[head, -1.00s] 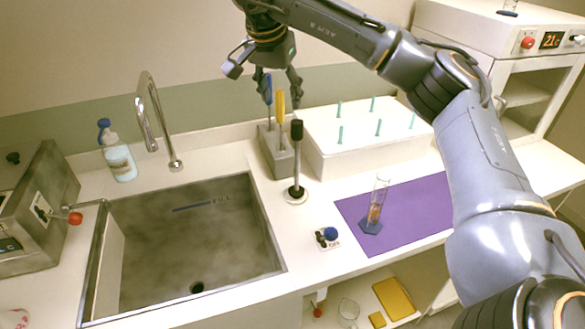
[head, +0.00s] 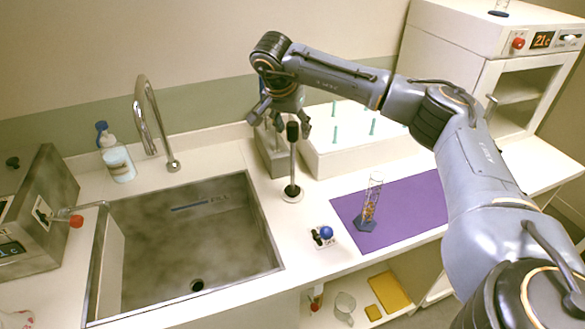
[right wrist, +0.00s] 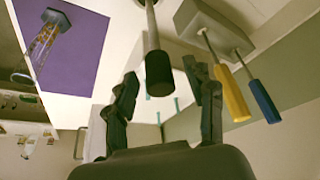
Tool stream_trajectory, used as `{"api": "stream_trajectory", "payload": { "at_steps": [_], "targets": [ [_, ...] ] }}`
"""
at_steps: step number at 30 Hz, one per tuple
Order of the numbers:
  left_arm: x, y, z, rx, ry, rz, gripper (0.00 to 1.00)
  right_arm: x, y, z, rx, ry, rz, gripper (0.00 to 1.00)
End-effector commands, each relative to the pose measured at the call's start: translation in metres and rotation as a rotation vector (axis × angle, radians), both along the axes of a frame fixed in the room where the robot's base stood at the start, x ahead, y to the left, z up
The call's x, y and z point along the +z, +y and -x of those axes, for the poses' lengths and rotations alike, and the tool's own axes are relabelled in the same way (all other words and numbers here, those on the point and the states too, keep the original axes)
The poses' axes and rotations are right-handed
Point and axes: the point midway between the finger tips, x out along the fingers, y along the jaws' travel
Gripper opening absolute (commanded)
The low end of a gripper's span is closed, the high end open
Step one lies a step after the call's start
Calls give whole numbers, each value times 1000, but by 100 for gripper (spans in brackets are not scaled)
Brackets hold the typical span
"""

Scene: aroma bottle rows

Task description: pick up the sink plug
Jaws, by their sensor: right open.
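The sink plug (head: 292,165) stands upright on the white counter right of the sink. It has a black grip, a thin metal stem and a round base. My right gripper (head: 281,124) is open and empty, fingers pointing down, at the top of the plug. In the right wrist view the plug's black grip (right wrist: 159,74) shows in the gap between the two spread fingers (right wrist: 163,84). I cannot tell whether any finger touches it. My left gripper is out of view.
A grey block (head: 270,152) with yellow- and blue-handled tools (right wrist: 232,97) stands close behind the plug. A white box with teal pegs (head: 340,160) is to the right. The sink basin (head: 190,235) is empty. A purple mat (head: 410,205) holds a glass cylinder (head: 372,198).

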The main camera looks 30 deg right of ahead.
Motion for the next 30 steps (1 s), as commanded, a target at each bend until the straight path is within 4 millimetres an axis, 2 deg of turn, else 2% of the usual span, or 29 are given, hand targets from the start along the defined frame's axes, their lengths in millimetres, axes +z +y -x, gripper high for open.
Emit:
{"api": "stream_trajectory", "payload": {
  "at_steps": [3, 10, 15, 18, 30],
  "targets": [
    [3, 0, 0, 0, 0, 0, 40, -7, -3, -1, 0, -1, 1, 54],
    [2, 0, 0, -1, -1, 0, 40, -9, -3, -2, 1, -1, 1, 52],
    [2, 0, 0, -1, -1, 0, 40, -8, -3, -2, 1, -1, 1, 17],
    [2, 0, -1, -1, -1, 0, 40, -8, -3, -2, 1, -1, 1, 0],
    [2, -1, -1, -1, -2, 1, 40, -7, -2, -2, 1, -2, 0, 0]
  ]
}}
